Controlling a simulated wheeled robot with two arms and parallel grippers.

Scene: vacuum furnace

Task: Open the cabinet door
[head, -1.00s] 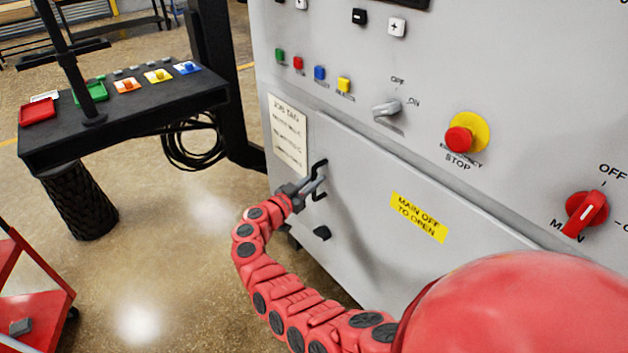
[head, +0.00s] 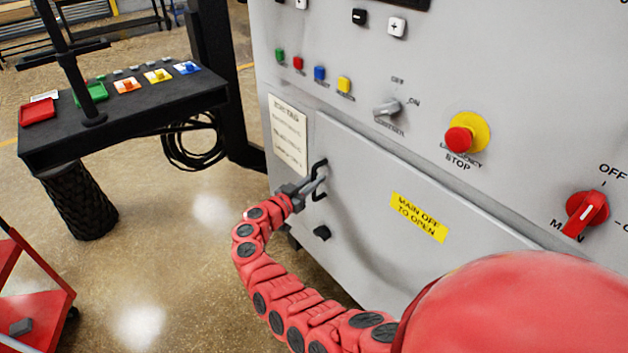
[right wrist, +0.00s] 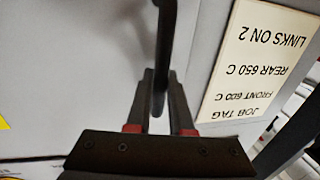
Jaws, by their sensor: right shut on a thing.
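The cabinet door (head: 365,205) is the grey lower panel of the furnace cabinet and looks closed, flush in its frame. It carries a yellow label, "MAIN OFF TO OPEN" (head: 418,218). Its black bar handle (head: 320,168) is at the door's left side; it also shows in the right wrist view (right wrist: 165,45). My right gripper (head: 313,188) is shut on the handle, with one finger on each side of the bar in the right wrist view (right wrist: 161,90). The red main switch (head: 587,210) seems to line up with its OFF mark. My left gripper is out of view.
A job tag (head: 288,135) is beside the handle, and a black knob (head: 322,232) sits below it. A red emergency stop (head: 460,140) and a selector (head: 387,108) are above the door. A black control desk (head: 140,115) stands left, a red cart (head: 40,310) lower left. Floor between is clear.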

